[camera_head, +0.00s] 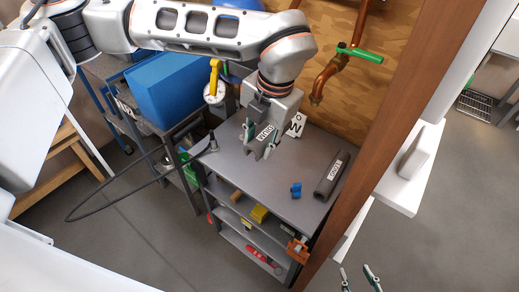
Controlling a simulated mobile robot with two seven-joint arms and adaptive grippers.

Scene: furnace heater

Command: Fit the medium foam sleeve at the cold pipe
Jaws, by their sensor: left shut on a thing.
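My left gripper (261,150) is over the grey table and shut on a small piece with a white label (264,133). Its fingers hide most of the piece, and I cannot tell which sleeve it is. A dark grey foam sleeve (331,177) with a white label lies on the right side of the table; its lettering is too small to read surely. A copper pipe (322,84) with a green valve handle (360,53) runs down the wooden wall; no marking shows whether it is the cold pipe. My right gripper (359,274) is open and empty at the bottom edge.
A white-labelled piece (297,124) and a blue item (296,190) are on the table (240,179). A black cable (110,182) loops left. A blue box (170,90) stands behind. A brown post (365,140) bounds the right. Shelves below hold tools.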

